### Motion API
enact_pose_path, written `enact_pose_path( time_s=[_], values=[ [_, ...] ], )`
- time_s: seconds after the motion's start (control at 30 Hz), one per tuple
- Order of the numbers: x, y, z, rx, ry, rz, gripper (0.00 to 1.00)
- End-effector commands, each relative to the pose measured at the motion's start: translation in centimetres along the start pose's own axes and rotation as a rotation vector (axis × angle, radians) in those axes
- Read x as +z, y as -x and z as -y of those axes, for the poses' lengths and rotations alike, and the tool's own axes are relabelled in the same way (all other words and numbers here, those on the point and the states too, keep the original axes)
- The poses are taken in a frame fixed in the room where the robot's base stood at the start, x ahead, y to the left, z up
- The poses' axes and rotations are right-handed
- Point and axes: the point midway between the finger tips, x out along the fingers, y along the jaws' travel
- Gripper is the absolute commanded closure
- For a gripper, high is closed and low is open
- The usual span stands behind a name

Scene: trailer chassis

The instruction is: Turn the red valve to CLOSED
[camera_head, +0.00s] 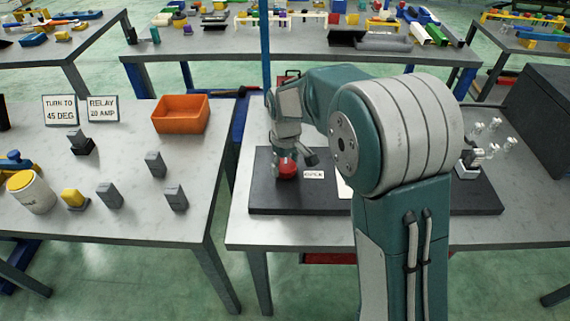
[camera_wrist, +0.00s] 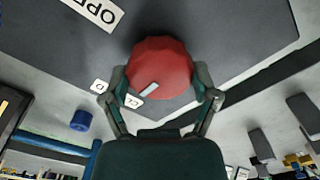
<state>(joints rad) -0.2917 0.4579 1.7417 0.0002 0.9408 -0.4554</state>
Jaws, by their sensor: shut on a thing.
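The red valve (camera_head: 287,169) is a round, faceted knob on a dark panel (camera_head: 262,197) on the right-hand table. In the wrist view the valve (camera_wrist: 160,68) has a pale grey mark near its lower edge. My gripper (camera_wrist: 162,84) is shut on the valve, one finger at each side. In the head view my gripper (camera_head: 290,160) reaches down onto the valve from above. A white label (camera_wrist: 96,10) reading "OPE...", cut off by the frame, lies beside the valve. Small white tags sit at its lower left, one partly behind a finger.
White fittings (camera_head: 487,150) stand on the panel's right side. A dark box (camera_head: 541,105) stands at the table's right. The left table holds an orange bin (camera_head: 181,113), two signs, a white jar (camera_head: 31,191) and several small blocks. A gap separates the two tables.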

Motion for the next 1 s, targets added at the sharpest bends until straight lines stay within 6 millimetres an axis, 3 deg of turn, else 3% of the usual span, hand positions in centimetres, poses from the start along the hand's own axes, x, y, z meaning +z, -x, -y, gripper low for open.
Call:
enact_pose_path(
  time_s=[0.5, 0.53, 0.57, 0.6, 1.0],
  values=[
    [0.21, -0.35, 0.14, -0.005, 0.021, 0.009, 0.70],
    [0.21, -0.34, 0.14, -0.005, 0.021, 0.009, 0.18],
    [0.21, -0.34, 0.14, -0.005, 0.021, 0.009, 0.05],
    [0.20, -0.33, 0.13, -0.005, 0.021, 0.009, 0.00],
    [0.09, 0.01, 0.02, -0.001, 0.020, 0.002, 0.00]
  ],
)
